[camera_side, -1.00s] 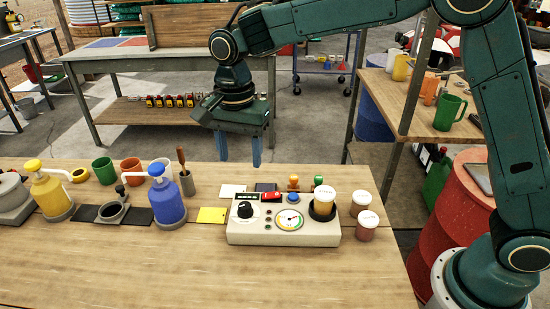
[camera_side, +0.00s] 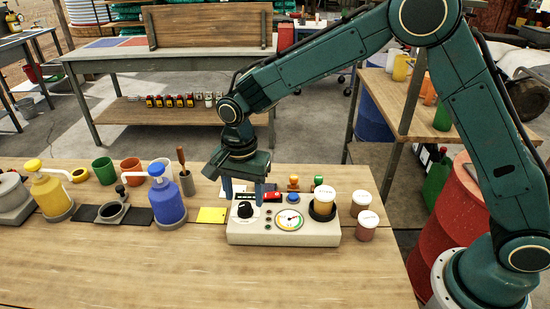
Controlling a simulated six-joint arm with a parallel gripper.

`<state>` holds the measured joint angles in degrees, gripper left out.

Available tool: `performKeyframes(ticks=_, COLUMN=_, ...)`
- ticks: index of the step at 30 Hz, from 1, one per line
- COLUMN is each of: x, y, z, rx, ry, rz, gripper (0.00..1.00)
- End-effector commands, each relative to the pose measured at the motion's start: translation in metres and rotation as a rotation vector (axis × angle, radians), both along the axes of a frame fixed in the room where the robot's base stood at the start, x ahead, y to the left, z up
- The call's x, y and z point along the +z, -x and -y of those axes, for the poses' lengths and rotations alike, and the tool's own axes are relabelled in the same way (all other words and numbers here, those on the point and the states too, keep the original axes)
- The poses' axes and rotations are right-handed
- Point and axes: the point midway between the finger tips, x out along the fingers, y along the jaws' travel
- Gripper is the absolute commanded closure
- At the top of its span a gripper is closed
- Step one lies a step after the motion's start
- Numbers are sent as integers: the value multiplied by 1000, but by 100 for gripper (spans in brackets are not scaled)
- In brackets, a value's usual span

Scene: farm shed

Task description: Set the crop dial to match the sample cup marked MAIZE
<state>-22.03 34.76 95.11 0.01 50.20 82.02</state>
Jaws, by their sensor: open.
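The crop dial (camera_side: 245,210) is a black knob on the left of a pale tester box (camera_side: 285,238) on the wooden table. My gripper (camera_side: 243,194) is open just above and behind the dial, fingers pointing down on either side of it. I cannot tell whether they touch it. A sample cup with a white lid (camera_side: 325,193) stands in the black well at the box's right. Two more lidded cups, one farther back (camera_side: 361,201) and one nearer (camera_side: 366,228), stand right of the box. The lid writing is too small to read, so I cannot tell which is MAIZE.
A red switch (camera_side: 271,196), a blue button (camera_side: 293,198) and a round gauge (camera_side: 289,220) sit close right of the dial. The table front is clear.

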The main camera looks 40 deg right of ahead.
Motion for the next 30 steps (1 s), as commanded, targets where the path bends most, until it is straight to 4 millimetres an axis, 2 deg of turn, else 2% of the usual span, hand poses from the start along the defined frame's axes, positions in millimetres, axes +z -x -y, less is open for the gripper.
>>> performKeyframes(ticks=3, x=-15, y=0, z=0, rx=0, ry=1, rz=-1, gripper=46)
performKeyframes(ticks=9, x=-28, y=0, z=0, rx=0, ry=0, rz=0, gripper=46)
performKeyframes(ticks=19, x=-30, y=0, z=0, rx=0, ry=-1, rz=1, gripper=46)
performKeyframes(ticks=20, x=-30, y=0, z=0, rx=0, ry=-1, rz=1, gripper=48)
performKeyframes(ticks=26, x=-30, y=0, z=0, rx=0, ry=-1, rz=1, gripper=87)
performKeyframes(ticks=27, x=-30, y=0, z=0, rx=0, ry=-1, rz=1, gripper=90)
performKeyframes(ticks=30, x=-30, y=0, z=0, rx=1, ry=-1, rz=1, gripper=90)
